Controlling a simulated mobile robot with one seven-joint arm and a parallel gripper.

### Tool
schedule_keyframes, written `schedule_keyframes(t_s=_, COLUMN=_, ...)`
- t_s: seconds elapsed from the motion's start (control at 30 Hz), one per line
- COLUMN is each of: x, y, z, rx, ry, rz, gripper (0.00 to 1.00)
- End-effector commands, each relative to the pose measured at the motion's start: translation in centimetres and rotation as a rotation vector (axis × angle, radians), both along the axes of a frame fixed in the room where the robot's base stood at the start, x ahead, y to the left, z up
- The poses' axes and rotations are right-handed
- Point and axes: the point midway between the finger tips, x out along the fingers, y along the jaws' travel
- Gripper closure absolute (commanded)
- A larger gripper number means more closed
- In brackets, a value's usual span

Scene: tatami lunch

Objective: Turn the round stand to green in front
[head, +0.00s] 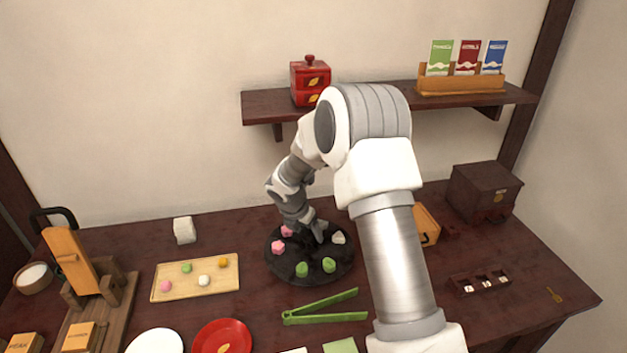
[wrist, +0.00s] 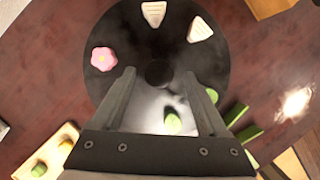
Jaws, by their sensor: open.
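The round stand (head: 290,270) is a black disc on the table. In the wrist view, the stand (wrist: 120,30) has a dark centre knob (wrist: 158,73), a pink flower (wrist: 103,58), two white triangles (wrist: 153,13) and a green sweet (wrist: 172,123). My gripper (head: 317,236) is open above the stand. In the wrist view its fingertips (wrist: 159,74) are on either side of the knob; contact cannot be told.
Green tongs (head: 325,308) lie in front of the stand. A wooden tray (head: 195,278) with small sweets is to the left, a red plate (head: 222,338) at the front. A dark box (head: 485,192) stands at the back right, below a wall shelf (head: 390,101).

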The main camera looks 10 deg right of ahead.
Motion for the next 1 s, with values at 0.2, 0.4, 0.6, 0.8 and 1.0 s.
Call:
schedule_keyframes(t_s=0.2, x=-1.1, y=1.4, z=4.7, rx=0.001, ry=-0.005, rz=-0.002, gripper=0.23)
schedule_keyframes(t_s=0.4, x=-2.2, y=2.5, z=8.4, rx=0.0, ry=-0.005, rz=-0.003, gripper=0.23)
schedule_keyframes(t_s=0.6, x=-3.3, y=3.5, z=12.1, rx=0.001, ry=-0.005, rz=-0.004, gripper=0.23)
schedule_keyframes(t_s=0.8, x=-4.5, y=4.4, z=15.7, rx=0.003, ry=-0.009, rz=-0.018, gripper=0.23)
schedule_keyframes(t_s=1.0, x=-6.5, y=3.2, z=18.9, rx=0.052, ry=-0.069, rz=-0.194, gripper=0.23)
